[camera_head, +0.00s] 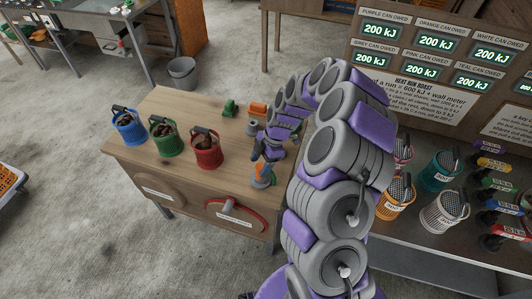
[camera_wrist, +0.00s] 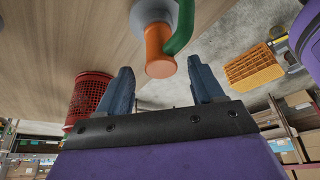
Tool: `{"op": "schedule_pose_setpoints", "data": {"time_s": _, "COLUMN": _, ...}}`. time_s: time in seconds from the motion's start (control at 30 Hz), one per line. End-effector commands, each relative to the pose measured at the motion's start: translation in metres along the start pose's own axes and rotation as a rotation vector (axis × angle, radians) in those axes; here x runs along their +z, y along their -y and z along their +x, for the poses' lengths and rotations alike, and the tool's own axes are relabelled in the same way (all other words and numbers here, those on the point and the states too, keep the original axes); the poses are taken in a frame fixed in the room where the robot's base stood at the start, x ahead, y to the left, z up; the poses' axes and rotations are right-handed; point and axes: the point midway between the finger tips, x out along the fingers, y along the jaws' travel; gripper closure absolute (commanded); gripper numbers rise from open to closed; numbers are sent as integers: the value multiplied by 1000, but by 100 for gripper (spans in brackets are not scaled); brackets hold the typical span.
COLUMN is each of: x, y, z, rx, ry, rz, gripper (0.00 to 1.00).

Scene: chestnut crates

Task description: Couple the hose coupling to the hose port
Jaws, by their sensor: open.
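An orange cylindrical piece (camera_wrist: 160,52) with a green curved tube beside it shows in the wrist view, in front of a pale round base (camera_wrist: 150,12) at the wooden bench. I take it to be the hose coupling or port, but cannot tell which. The head view shows an orange piece on a grey base (camera_head: 262,180) at the bench's right front. My gripper (camera_wrist: 160,85) is open, its dark blue fingers on either side of the orange piece's near end, with gaps. In the head view my gripper (camera_head: 261,152) is just above that piece, partly hidden by my arm.
Blue (camera_head: 130,128), green (camera_head: 166,138) and red (camera_head: 207,152) cans of brown contents stand on the bench (camera_head: 180,102). A red curved tube (camera_head: 237,212) is on its front. Small green (camera_head: 229,108) and orange (camera_head: 258,108) objects lie behind.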

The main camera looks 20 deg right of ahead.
Motion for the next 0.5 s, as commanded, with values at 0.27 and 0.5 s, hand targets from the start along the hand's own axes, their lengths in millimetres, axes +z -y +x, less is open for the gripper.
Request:
{"op": "schedule_pose_setpoints", "data": {"time_s": 0.27, "x": 2, "y": 1, "z": 39, "rx": -1, "ry": -2, "rz": 1, "gripper": 33}}
{"op": "schedule_pose_setpoints", "data": {"time_s": 0.5, "x": -2, "y": 0, "z": 50, "rx": 0, "ry": 2, "rz": 0, "gripper": 33}}
